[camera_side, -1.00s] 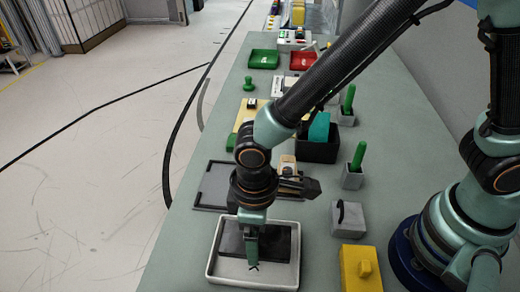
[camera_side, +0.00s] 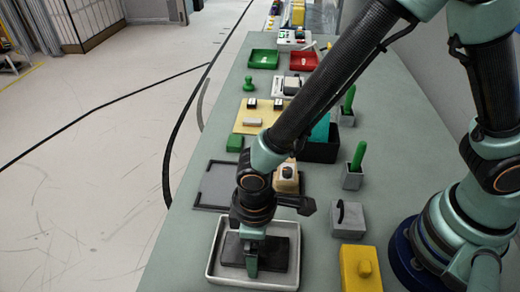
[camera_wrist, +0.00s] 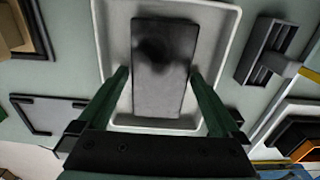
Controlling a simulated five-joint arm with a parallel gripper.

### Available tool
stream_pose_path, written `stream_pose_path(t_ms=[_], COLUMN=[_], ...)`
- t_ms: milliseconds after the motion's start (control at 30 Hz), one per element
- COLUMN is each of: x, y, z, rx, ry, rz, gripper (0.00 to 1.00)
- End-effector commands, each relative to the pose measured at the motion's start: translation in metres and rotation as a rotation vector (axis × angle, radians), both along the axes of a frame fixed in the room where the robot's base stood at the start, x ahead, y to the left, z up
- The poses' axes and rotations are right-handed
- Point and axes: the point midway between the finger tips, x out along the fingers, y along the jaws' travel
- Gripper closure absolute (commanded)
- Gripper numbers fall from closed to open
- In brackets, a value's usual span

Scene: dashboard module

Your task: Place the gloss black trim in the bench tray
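The gloss black trim (camera_side: 278,252) is a flat dark rectangular plate. It is level and within the walls of the white bench tray (camera_side: 212,270) at the front of the bench; I cannot tell whether it rests on the tray floor. My gripper (camera_side: 250,266) points down over the tray, its near finger in front of the trim. The tray's pale rim (camera_wrist: 98,30) surrounds the trim there.
A grey frame-like holder (camera_side: 215,186) lies just behind the tray. A grey block with a black handle (camera_side: 348,219) and a yellow block (camera_side: 360,266) stand to the right. A beige part (camera_side: 286,178) sits behind my wrist.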

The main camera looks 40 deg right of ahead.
Motion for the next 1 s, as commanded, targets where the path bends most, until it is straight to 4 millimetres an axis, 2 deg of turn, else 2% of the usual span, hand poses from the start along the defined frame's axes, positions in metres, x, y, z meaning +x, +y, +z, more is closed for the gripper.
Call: stream_pose_path(t_ms=[167, 267, 700, 833, 1000], x=[0.000, 0.001, 0.001, 0.001, 0.001], y=[0.000, 0.001, 0.001, 0.001, -0.001], z=[0.003, 0.012, 0.093, 0.110, 0.123], rx=[0.001, 0.002, 0.005, 0.003, 0.003], ry=[-0.001, -0.002, -0.005, -0.003, -0.003], rz=[0.000, 0.000, 0.000, 0.000, -0.005], gripper=[0.00, 0.00, 0.00, 0.00, 0.00])
